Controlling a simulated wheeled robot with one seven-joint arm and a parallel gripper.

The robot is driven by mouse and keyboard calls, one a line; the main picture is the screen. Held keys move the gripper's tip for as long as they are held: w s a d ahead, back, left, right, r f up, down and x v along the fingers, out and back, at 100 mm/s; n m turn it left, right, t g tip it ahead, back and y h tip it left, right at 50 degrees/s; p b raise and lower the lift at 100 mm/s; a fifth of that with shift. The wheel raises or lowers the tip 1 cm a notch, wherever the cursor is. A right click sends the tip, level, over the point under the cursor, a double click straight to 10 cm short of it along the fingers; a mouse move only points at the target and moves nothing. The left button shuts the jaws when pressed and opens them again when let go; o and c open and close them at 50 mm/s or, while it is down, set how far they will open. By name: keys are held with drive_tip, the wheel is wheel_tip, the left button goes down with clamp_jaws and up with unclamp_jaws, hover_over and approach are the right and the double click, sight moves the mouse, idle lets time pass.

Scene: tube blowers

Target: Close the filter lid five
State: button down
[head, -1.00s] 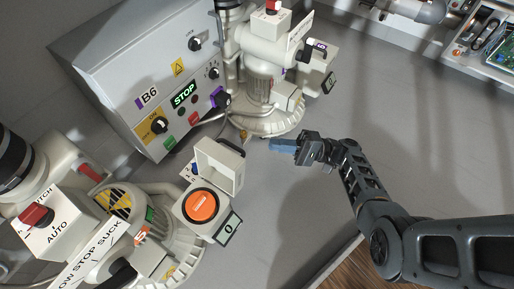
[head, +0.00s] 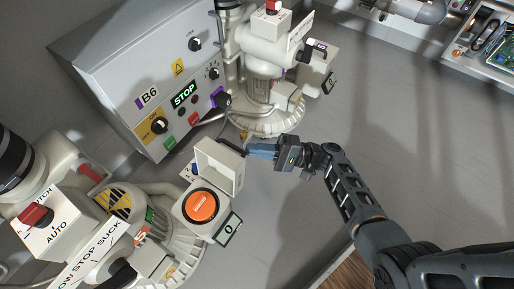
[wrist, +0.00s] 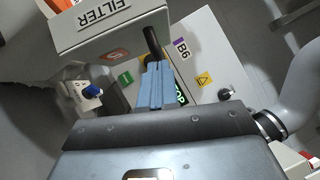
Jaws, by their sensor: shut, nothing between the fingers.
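The filter lid (head: 220,164) of the blower marked 5 stands open and raised beside its round orange filter (head: 201,206). In the wrist view the lid (wrist: 110,31) shows the word FILTER, a red 5 tag and a dark handle (wrist: 151,42). My gripper (head: 250,150) is shut and empty, with its blue fingers at the lid's upper right edge. In the wrist view the fingertips (wrist: 156,66) are just below the handle's end. I cannot tell whether they touch it.
The control box B6 (head: 125,75) stands behind, with a green STOP display. A second blower (head: 268,90) stands beyond my gripper. The blower body (head: 160,262) with the orange filter fills the lower left.

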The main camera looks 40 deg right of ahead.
sight(235, 169)
drive_tip(key=shift+r, duration=0.2)
drive_tip(key=s+a+r+n+g+h+p, duration=0.1)
drive_tip(key=a+r+n+p, duration=0.1)
drive_tip(key=a+p, duration=0.1)
drive_tip(key=s+a+r+n+g+h+p, duration=0.1)
drive_tip(key=a+r+n+p, duration=0.1)
drive_tip(key=a+n+p, duration=0.1)
drive_tip(key=s+a+r+n+g+h+p, duration=0.1)
drive_tip(key=a+r+n+h+p, duration=0.1)
drive_tip(key=p, duration=0.2)
drive_tip(key=shift+a+r, duration=0.3)
drive_tip(key=shift+a, duration=0.1)
drive_tip(key=s+a+f+n+h+p, duration=0.2)
drive_tip(key=a+n+h, duration=0.1)
drive_tip(key=a, duration=0.3)
drive_tip(key=s+a+f+n+h+p, duration=0.1)
drive_tip(key=a+f+n+h+p, duration=0.1)
drive_tip(key=a, duration=0.4)
drive_tip(key=shift+s+n+h, duration=0.4)
drive_tip(key=shift+n+h, duration=0.1)
drive_tip(key=shift+h, duration=0.1)
